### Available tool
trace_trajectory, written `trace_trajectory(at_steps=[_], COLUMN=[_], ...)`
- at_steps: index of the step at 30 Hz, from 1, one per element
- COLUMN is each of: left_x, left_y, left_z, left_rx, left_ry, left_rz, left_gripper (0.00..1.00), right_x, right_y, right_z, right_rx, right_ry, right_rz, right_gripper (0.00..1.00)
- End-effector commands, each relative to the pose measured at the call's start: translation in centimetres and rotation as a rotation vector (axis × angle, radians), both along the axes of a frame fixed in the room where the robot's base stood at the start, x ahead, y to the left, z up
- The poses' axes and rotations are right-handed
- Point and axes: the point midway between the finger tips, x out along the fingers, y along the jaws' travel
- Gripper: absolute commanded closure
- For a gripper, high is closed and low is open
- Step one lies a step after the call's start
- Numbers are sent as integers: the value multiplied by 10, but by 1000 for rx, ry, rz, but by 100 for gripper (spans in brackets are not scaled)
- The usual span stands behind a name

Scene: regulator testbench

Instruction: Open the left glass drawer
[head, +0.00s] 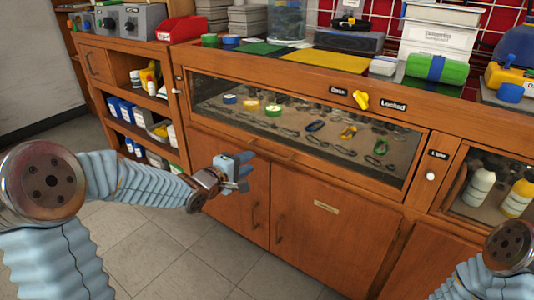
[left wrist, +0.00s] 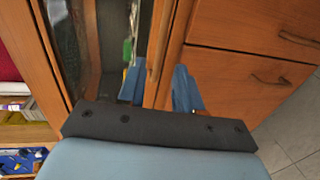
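The wide glass drawer (head: 300,118) has a wooden frame and shows several small coloured items behind its pane; it looks shut. A wooden bar handle (head: 268,151) runs along its lower rail. A yellow knob (head: 361,99) sits above the pane between two dark labels; I cannot tell its setting. My left gripper (head: 245,172) is at the left end of the handle, in front of the cabinet. In the left wrist view its blue fingers (left wrist: 158,82) are apart, with a wooden bar (left wrist: 157,45) between them in the picture; contact is not clear. My right gripper is out of view.
Wooden cabinet doors (head: 325,225) stand below the drawer. Open shelves (head: 150,115) with bottles and boxes are at the left. A second glass-fronted compartment (head: 493,185) with bottles is at the right. The worktop is crowded; the tiled floor (head: 170,250) in front is clear.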

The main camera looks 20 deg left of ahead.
Motion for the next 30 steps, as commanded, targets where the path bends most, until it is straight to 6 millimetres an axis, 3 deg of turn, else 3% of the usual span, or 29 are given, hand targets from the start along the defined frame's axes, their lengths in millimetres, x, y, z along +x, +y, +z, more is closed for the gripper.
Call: trace_trajectory(at_steps=[6,12,18,26,30], left_x=[48,81,95,96,96], left_y=[-19,-29,-34,-35,-35], left_z=[-12,-18,-21,-21,-21], left_rx=[0,1,1,1,1], left_ry=[2,3,3,3,3], left_rz=[-2,1,1,1,1], left_gripper=[66,66,66,66,86], right_x=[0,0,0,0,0], right_y=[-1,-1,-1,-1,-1], right_z=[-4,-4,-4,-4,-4], right_rx=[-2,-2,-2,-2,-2], right_ry=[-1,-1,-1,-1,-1], right_rz=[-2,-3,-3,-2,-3], right_gripper=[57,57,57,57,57])
